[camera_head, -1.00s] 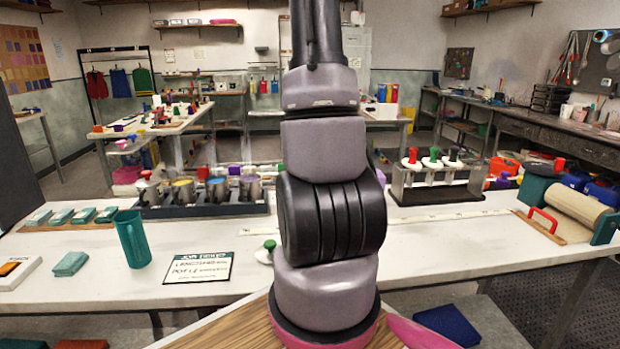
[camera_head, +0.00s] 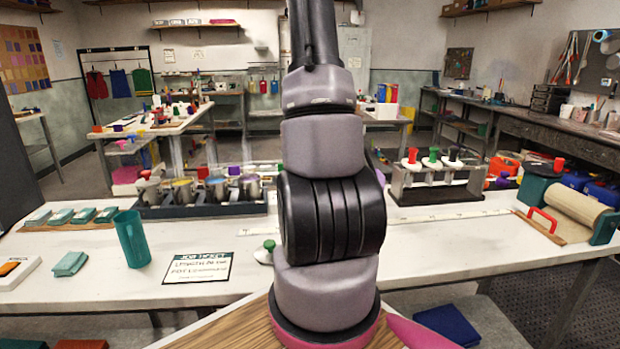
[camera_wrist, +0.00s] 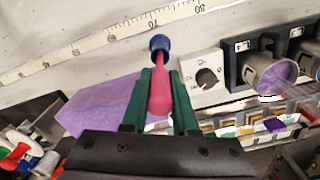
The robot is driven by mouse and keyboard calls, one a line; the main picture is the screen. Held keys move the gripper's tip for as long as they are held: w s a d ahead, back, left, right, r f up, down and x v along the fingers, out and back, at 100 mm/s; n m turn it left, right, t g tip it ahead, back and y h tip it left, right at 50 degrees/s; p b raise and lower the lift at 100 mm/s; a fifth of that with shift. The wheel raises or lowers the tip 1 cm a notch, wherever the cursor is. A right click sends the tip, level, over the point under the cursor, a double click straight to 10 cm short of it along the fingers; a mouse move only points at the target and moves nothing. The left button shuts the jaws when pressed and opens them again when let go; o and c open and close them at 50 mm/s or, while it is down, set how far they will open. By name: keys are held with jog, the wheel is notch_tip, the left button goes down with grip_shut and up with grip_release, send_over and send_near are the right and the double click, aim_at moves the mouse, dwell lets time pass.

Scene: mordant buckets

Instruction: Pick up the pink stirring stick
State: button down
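In the wrist view, the pink stirring stick (camera_wrist: 160,97) has a thick rounded pink end towards the camera, with a thinner pink part beyond. The two green fingers of my gripper (camera_wrist: 160,75) lie on either side of the thick end. The pink part fills most of the gap between them. I cannot tell whether the fingers press on it or only stand beside it. A dark blue knob (camera_wrist: 160,44) shows at the far end of the pink part; I cannot tell whether it is joined to it. My gripper's fingers are out of sight in the head view.
In the head view, a dark rack of metal pots (camera_head: 205,209) stands on the white table (camera_head: 420,258). A stand with colour-topped pieces (camera_head: 440,190) is to the right, a teal jug (camera_head: 132,238) to the left. The wrist view shows a white dial box (camera_wrist: 198,80) and a ruler (camera_wrist: 105,38).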

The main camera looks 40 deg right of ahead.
jog(key=shift+r, duration=0.15)
notch_tip(320, 180, up, 28)
dwell(0.6)
dwell(0.3)
